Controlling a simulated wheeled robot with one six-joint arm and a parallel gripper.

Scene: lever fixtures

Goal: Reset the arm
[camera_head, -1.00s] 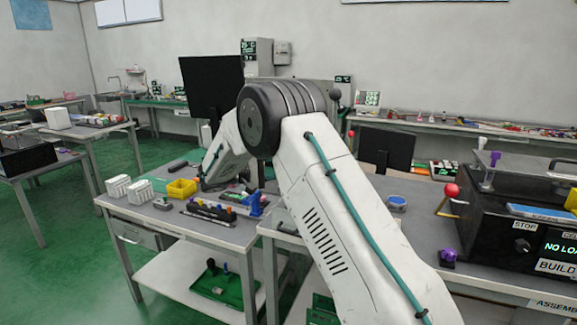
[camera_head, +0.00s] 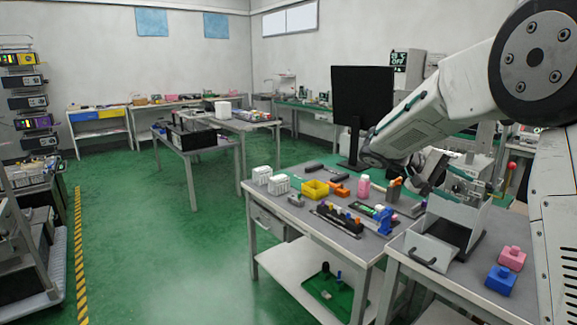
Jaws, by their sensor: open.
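My arm comes in from the right edge and bends down over the workbench (camera_head: 345,242). My gripper (camera_head: 428,180) is at its end, small and dark, close to a light grey box-shaped fixture (camera_head: 455,208) with metal parts on top. The gripper is open, and I see nothing between its fingers. I cannot tell whether it touches the fixture. A blue device (camera_head: 383,218) stands on the bench left of the fixture. A dark strip with several coloured knobs (camera_head: 338,217) lies in front of it. I cannot make out which lever is meant.
A yellow bin (camera_head: 315,190), white racks (camera_head: 262,175) and a pink bottle (camera_head: 363,187) stand on the bench. A black monitor (camera_head: 362,97) rises behind. Pink (camera_head: 511,258) and blue (camera_head: 500,280) blocks lie at the right. The green floor (camera_head: 165,240) at the left is open.

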